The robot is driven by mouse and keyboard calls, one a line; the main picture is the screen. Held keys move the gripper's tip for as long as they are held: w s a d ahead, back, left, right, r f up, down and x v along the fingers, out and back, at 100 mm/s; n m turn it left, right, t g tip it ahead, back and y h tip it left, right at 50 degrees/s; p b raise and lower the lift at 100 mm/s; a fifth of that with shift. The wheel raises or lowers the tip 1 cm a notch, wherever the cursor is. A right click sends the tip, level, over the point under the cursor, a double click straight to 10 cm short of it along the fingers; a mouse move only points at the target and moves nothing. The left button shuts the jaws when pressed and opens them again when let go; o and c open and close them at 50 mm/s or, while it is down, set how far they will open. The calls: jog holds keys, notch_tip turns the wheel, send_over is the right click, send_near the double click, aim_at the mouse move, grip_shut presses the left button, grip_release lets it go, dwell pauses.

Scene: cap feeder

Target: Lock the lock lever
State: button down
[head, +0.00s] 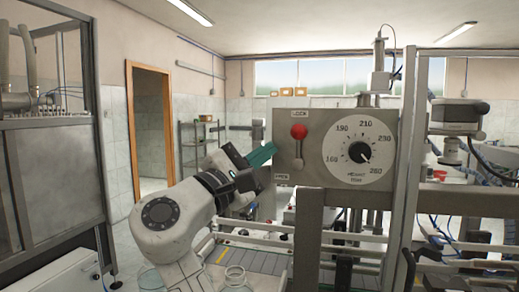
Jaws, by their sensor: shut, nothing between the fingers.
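The OPEN label (282,177) is lower left of the lever's base. My gripper (266,154), with green fingers, is shut and empty. In the picture its tips are left of and below the red knob, near the panel's left edge, apart from the knob. The depth gap to the panel is unclear.
A round white dial (359,146) with a black knob is right of the lever on the same panel. A metal frame post (404,170) stands right of it. Rails and a conveyor (240,262) lie below. A grey cabinet (45,180) is at the left.

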jog(key=b+v, duration=0.2)
jog(key=v, duration=0.8)
jog(key=shift+a, duration=0.4)
